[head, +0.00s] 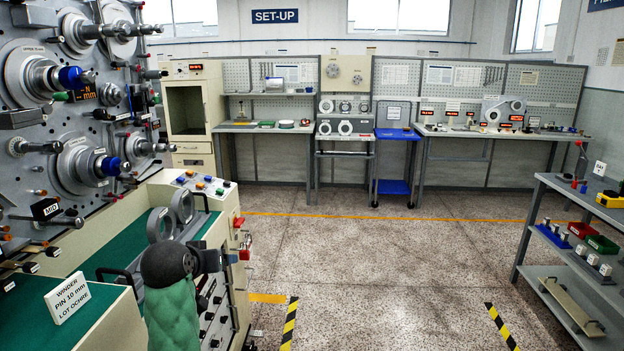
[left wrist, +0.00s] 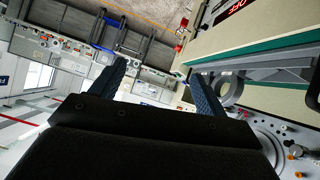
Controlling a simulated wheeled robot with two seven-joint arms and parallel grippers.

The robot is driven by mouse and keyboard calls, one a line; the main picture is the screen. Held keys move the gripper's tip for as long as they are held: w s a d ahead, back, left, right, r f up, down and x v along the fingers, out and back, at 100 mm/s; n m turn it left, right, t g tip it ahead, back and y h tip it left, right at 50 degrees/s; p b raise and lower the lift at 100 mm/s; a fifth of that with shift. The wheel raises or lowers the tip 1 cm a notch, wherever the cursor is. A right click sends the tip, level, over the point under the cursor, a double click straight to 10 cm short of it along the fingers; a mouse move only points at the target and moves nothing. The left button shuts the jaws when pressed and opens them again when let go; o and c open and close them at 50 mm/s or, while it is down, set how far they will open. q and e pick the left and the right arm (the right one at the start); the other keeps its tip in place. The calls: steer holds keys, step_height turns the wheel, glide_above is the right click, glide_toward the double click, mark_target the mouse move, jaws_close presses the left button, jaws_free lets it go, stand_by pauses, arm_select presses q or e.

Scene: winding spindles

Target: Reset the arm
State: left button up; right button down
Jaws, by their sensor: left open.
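My left arm (head: 176,300), with a green sleeve and a dark rounded joint, rises from the bottom of the head view in front of the winder bench. My left gripper shows in the left wrist view (left wrist: 158,70), its two dark blue fingers spread apart with nothing between them. In the head view the gripper is mostly hidden behind the arm's dark joint. The winder panel (head: 120,180), with grey spindles and blue-tipped hubs, stands at the left. My right gripper is in neither view.
A card (head: 66,298) reading WINDER PIN 10 mm LOT OCHRE stands on the cream bench front. Grey rings (head: 160,224) stand on the green bench top close behind my arm. A shelf rack (head: 575,250) is at the right. The speckled floor (head: 380,260) between is clear.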

arm_select(q)
steer(key=s+d+f+m+g, duration=0.1)
steer(key=s+d+f+g, duration=0.25)
steer(key=s+f, duration=0.9)
steer(key=s+d+f+m+g, duration=0.2)
steer(key=s+d+f, duration=0.2)
steer(key=s+f, duration=0.9)
steer(key=s+f+g, duration=0.4)
steer(key=s+f, duration=0.8)
steer(key=s, duration=0.5)
steer(key=shift+d+f, duration=0.2)
steer(key=shift+c, duration=0.2)
